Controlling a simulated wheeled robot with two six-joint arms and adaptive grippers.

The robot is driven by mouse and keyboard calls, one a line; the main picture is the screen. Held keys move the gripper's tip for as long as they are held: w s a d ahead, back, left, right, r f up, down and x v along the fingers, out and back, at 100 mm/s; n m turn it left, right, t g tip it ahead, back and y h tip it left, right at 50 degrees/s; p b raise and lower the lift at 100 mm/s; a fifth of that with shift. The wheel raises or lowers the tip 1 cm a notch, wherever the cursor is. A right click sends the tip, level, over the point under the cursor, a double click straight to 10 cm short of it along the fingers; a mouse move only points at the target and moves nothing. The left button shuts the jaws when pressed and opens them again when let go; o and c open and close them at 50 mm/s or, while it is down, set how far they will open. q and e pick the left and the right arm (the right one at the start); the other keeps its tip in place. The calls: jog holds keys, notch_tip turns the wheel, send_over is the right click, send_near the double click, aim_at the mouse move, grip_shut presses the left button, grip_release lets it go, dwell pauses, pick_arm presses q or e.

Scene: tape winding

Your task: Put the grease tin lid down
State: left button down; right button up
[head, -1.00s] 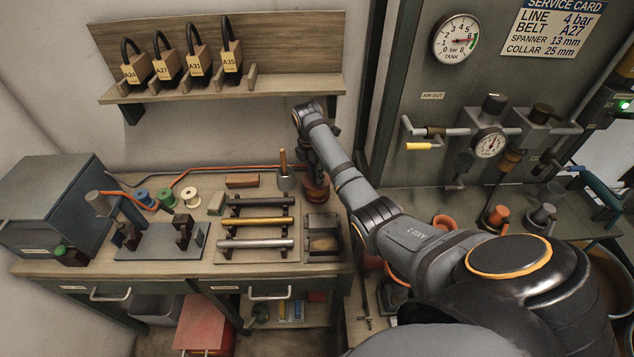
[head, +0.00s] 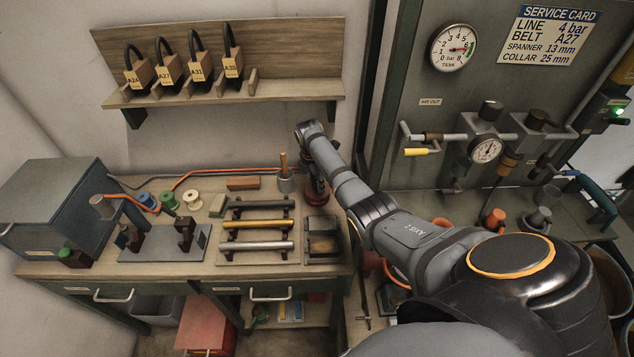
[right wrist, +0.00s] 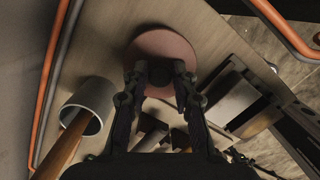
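The grease tin lid (right wrist: 160,46) is a dull red disc in the right wrist view. The fingertips of my right gripper (right wrist: 161,76) stand over its middle and appear closed on a dark knob there. In the head view my right gripper (head: 315,174) points down at the bench's back right corner, and a red-brown round thing (head: 317,192) shows just below it. The arm partly hides it, and I cannot tell lid from tin there or whether it touches the bench. My left gripper is not in view.
A grey cup with a wooden handle (right wrist: 92,102) stands close beside the gripper. The rack of bars (head: 258,246) and a tray (head: 322,257) lie nearer the front. Orange and grey lines (head: 200,174) run along the wall behind.

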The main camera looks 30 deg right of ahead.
jog(key=shift+o, duration=1.3)
